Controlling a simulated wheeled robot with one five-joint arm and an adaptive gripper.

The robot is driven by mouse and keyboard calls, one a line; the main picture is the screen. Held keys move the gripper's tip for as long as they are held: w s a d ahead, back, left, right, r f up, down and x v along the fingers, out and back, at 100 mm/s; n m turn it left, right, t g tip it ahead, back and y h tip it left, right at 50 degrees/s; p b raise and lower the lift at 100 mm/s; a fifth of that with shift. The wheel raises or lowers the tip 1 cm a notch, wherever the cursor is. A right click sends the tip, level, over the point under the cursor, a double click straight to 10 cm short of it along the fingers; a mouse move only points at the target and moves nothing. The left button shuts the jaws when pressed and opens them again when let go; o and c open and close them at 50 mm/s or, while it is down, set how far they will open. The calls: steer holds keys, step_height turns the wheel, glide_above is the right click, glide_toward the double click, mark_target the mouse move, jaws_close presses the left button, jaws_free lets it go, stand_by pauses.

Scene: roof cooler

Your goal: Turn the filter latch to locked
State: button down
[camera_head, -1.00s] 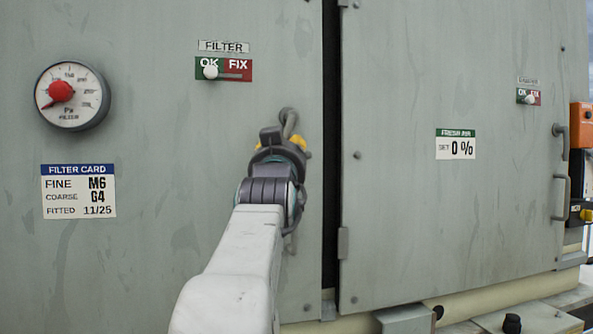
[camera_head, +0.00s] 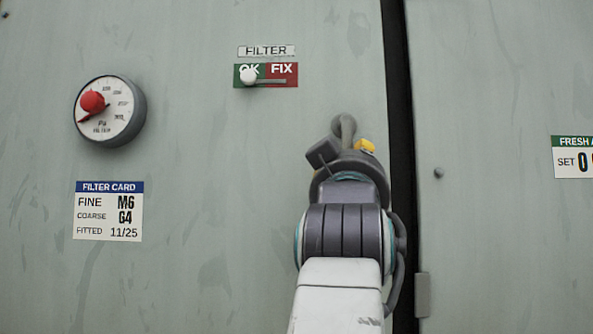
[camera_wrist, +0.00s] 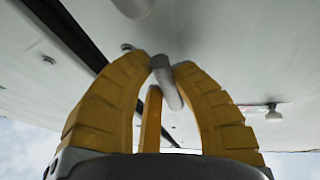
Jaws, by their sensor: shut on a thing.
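The filter latch, a grey curved handle (camera_head: 343,125), stands out from the filter door (camera_head: 200,210) near its right edge. In the head view my gripper (camera_head: 350,148) is at the handle, with one yellow finger showing on the right and the rest hidden behind my wrist. In the wrist view the yellow fingers of my gripper (camera_wrist: 166,66) close around a grey rod of the latch (camera_wrist: 167,88), one on each side. No locked or open mark of the latch is visible.
Left of my arm are a red-needled gauge (camera_head: 108,110), a filter card (camera_head: 108,211) and a FILTER slider (camera_head: 265,76) with its white knob at OK. A dark vertical gap (camera_head: 398,130) and another panel (camera_head: 490,230) lie to the right.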

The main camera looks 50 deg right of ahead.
steer(key=c, duration=1)
jaws_free()
steer(key=shift+c, duration=0.2)
